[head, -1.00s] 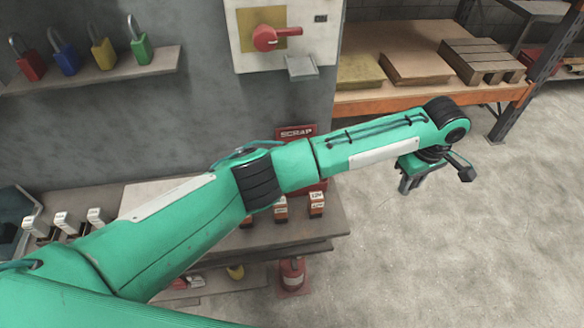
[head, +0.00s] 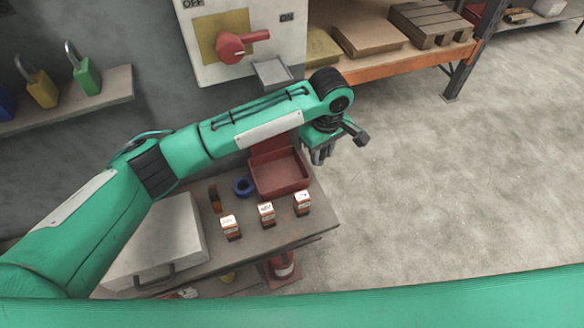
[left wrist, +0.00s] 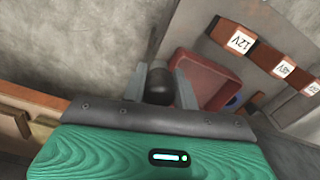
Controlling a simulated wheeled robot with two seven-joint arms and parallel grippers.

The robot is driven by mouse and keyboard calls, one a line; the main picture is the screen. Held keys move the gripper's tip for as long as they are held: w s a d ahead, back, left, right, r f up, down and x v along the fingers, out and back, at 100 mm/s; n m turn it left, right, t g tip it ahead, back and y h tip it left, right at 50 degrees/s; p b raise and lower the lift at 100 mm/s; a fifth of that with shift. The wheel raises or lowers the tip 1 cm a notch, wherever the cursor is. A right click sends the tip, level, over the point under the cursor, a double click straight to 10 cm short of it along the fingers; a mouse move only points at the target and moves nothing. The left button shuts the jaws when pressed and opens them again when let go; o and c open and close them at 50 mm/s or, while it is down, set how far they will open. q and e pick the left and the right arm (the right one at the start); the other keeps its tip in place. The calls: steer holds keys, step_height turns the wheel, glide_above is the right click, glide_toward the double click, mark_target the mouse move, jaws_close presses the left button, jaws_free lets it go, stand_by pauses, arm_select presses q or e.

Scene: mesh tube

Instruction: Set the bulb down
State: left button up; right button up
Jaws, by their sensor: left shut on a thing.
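My left gripper (head: 319,155) is shut on a dark, rounded bulb (left wrist: 160,84), which shows between its fingers in the left wrist view. In the head view the bulb is too small or hidden to make out. The gripper points down at the upper right corner of the red scrap tray (head: 279,188), above bench height. The tray also shows in the left wrist view (left wrist: 226,76), just right of the fingers, and looks empty. My right gripper is not in view.
Three small labelled brown blocks (head: 266,216) stand along the front of the bench (head: 283,232). A blue ring (head: 243,187) lies left of the tray. A grey case (head: 160,245) is further left. A switch box (head: 245,40) hangs above. Open floor lies to the right.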

arm_select(q)
steer(key=a, duration=0.2)
steer(key=a+f+p, duration=0.1)
steer(key=a, duration=0.1)
steer(key=s+a+f, duration=0.1)
steer(key=a, duration=0.2)
steer(key=shift+a+f+p, duration=0.1)
steer(key=shift+f+p, duration=0.1)
steer(key=shift+p, duration=0.15)
steer(key=shift+f, duration=0.55)
step_height(320, 180, down, 3)
steer(key=shift+f+p, duration=0.2)
steer(key=shift+p, duration=0.1)
steer(key=o, duration=0.7)
steer(key=shift+f, duration=0.1)
